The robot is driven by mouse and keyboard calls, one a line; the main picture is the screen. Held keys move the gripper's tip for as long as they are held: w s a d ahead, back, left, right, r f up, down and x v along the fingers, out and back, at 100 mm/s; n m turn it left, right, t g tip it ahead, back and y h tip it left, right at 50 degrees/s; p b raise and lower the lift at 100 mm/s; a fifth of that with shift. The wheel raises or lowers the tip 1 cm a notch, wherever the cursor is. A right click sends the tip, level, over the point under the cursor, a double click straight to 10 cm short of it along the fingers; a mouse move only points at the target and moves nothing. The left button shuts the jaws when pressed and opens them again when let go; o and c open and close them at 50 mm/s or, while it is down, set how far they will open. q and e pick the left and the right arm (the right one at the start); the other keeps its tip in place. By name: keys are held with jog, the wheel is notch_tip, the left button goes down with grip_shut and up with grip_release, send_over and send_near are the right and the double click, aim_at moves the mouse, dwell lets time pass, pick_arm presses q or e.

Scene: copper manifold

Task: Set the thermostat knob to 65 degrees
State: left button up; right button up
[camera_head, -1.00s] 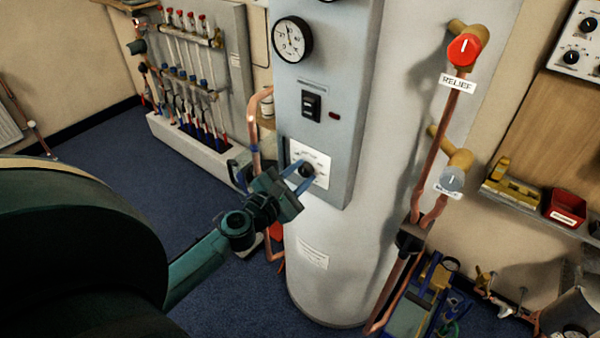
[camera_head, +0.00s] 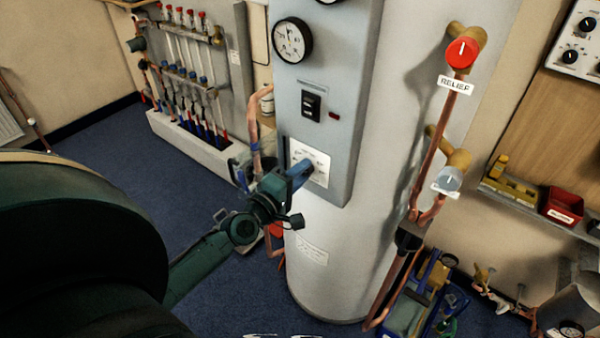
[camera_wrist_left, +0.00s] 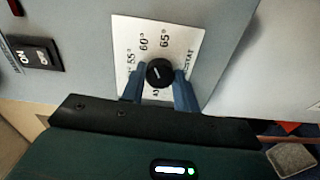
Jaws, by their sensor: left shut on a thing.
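The thermostat knob (camera_wrist_left: 160,72) is black and round with a short pale mark. It sits on a white dial plate (camera_wrist_left: 184,27), which also shows in the head view (camera_head: 322,158). The wrist view shows 55, 60 and 65 degree marks around it, with 65 at the top. I cannot tell which mark the knob points to. My left gripper (camera_head: 303,170) is at the dial, its blue fingers shut on the knob from both sides. In the head view the gripper hides the knob. My right gripper is not in view.
The grey panel carries an ON/OFF switch (camera_wrist_left: 32,54) and a round gauge (camera_head: 292,40) above the dial. A copper pipe (camera_head: 253,130) runs just left of the panel. Right of the tank (camera_head: 380,150) are a red relief valve knob (camera_head: 462,52) and a grey knob (camera_head: 448,179).

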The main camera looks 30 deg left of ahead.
pick_arm(q)
jog(key=m, duration=0.5)
jog(key=shift+m, duration=0.4)
dwell(0.4)
jog(key=o, duration=1)
jog(key=shift+c, duration=0.2)
jog(key=s+a+b, duration=0.1)
jog(key=s+b, duration=0.1)
jog(key=s, duration=1.1)
jog(key=shift+s, duration=0.1)
